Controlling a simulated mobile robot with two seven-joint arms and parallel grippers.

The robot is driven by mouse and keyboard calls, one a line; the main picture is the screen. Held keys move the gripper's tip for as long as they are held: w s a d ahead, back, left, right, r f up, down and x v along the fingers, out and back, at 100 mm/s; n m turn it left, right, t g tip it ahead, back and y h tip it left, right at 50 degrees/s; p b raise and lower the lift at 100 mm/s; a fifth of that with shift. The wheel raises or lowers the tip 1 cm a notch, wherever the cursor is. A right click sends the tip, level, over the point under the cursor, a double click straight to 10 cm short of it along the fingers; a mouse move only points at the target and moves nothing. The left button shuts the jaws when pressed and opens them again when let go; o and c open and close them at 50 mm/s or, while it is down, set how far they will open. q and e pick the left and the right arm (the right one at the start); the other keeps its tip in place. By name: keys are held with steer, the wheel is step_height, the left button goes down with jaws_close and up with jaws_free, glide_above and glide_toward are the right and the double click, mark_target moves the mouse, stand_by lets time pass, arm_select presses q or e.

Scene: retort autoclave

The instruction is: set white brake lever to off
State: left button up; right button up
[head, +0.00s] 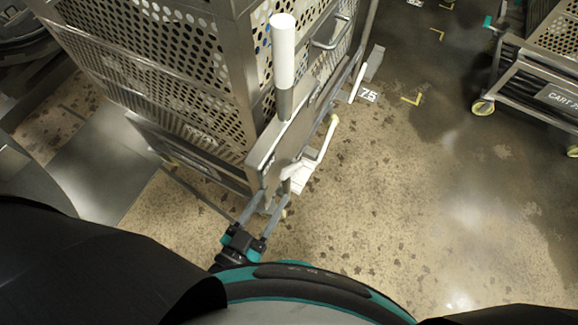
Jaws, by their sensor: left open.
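A white lever (323,148) with a cream tip stands out low at the near corner of the perforated metal cart; it bends up from a pivot near the cart's base. My left gripper (271,200) reaches in from below with its two fingers apart, close to the lever's lower end. I cannot tell whether a finger touches it. A thick white upright handle (284,50) rises on a metal post above the same corner. My right gripper is not in view.
The perforated cart (180,70) fills the upper left. Another white bar (358,82) is farther along its side. A second cart (540,85) with yellow wheels stands at the upper right. The speckled floor between them is open.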

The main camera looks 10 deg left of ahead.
mark_target(289, 168)
arm_select(q)
steer(key=x, duration=0.8)
steer(key=shift+w+f+b, duration=0.1)
steer(key=shift+w+b, duration=0.1)
steer(key=shift+b, duration=0.15)
jaws_close()
stand_by(1.0)
